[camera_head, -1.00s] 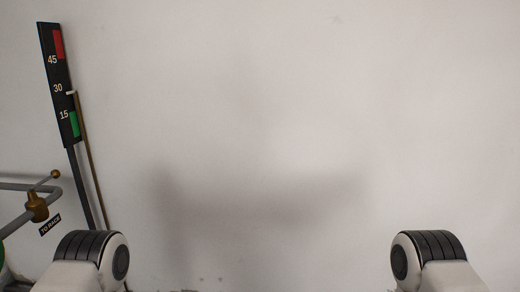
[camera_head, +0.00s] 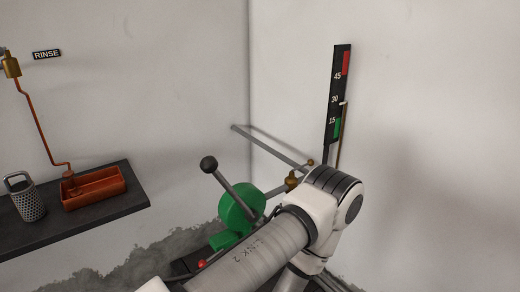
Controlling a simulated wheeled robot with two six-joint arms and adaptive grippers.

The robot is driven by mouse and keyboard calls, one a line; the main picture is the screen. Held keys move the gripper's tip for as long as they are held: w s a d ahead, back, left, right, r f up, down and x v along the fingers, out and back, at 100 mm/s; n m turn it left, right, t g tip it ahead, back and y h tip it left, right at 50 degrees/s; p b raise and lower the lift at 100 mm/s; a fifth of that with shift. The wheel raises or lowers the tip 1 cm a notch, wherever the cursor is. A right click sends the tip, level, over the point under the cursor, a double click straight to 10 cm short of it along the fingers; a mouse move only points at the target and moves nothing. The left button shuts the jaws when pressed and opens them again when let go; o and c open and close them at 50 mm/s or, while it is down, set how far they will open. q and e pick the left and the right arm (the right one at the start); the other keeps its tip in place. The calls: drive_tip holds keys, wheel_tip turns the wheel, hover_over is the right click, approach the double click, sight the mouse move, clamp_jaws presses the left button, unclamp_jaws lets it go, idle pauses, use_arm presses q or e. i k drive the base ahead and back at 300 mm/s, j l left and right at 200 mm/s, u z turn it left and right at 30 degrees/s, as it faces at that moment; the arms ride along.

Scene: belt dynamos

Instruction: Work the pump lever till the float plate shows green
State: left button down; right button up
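The pump lever is a grey rod with a dark ball knob (camera_head: 208,164). It tilts up and left from a green pump body (camera_head: 238,208) in the corner. A black float plate (camera_head: 338,95) on the right wall has red at the top, green low down, and marks 45, 30 and 15. Its pale pointer (camera_head: 343,103) stands just below 30, between the red and green. A thin rod hangs below the pointer. My arm crosses in front of the pump's lower right and hides part of it. Neither gripper shows in the head view.
A dark shelf (camera_head: 60,230) at left holds an orange-red tray (camera_head: 92,190) and a perforated metal basket (camera_head: 27,199). A RINSE sign (camera_head: 46,54) hangs above. A grey pipe (camera_head: 272,149) with a brass valve (camera_head: 293,180) runs behind the pump.

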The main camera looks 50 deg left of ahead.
sight(209, 165)
drive_tip(key=u, duration=1.7)
